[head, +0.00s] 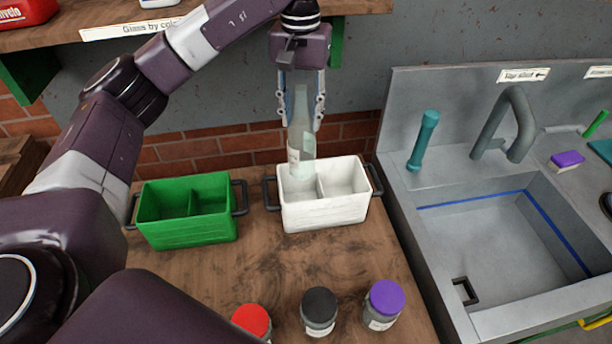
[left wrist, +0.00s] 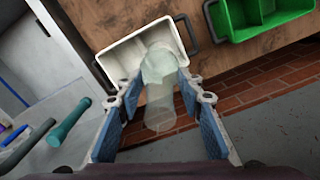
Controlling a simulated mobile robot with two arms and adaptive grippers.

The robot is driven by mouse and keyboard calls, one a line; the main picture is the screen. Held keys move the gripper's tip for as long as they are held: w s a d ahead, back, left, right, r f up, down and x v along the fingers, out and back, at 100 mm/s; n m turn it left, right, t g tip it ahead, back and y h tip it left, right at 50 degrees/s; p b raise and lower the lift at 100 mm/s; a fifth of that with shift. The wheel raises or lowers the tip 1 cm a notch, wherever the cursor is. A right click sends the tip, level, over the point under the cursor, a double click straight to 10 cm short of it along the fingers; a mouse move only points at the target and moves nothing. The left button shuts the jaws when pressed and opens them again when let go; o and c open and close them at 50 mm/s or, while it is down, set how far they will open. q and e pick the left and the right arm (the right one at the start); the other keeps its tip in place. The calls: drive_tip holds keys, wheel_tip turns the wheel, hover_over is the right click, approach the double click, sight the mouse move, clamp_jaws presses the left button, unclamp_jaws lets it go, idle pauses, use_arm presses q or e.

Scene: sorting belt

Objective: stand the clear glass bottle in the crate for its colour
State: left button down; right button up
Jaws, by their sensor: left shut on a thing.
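My left gripper (head: 301,122) is shut on the clear glass bottle (head: 301,148), with a finger on each side of it. The bottle is upright and carries a pale label. Its lower end is at the left compartment of the white crate (head: 325,215); I cannot tell whether it touches the crate floor. In the left wrist view the bottle (left wrist: 161,95) stands between the fingers, its far end over the white crate (left wrist: 118,67). The green crate (head: 188,239) stands to the left, its two compartments empty. My right gripper is not in view.
Three lidded jars, red (head: 252,320), black (head: 319,309) and purple (head: 384,302), stand at the table's front. A sink (head: 500,240) with a tap is on the right. A shelf (head: 110,20) overhangs the back. The table between crates and jars is clear.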

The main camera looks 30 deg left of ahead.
sight(302, 155)
use_arm(q)
wheel_tip(302, 155, down, 12)
drive_tip(key=shift+w+r+p, duration=0.15)
drive_tip(key=shift+r+p, duration=0.1)
drive_tip(key=shift+p, duration=0.95)
wheel_tip(302, 155, down, 4)
drive_tip(key=shift+p, duration=0.6)
drive_tip(key=shift+f, duration=0.3)
drive_tip(key=c, duration=1.8)
unclamp_jaws()
drive_tip(key=shift+f, duration=0.1)
drive_tip(key=o, duration=0.5)
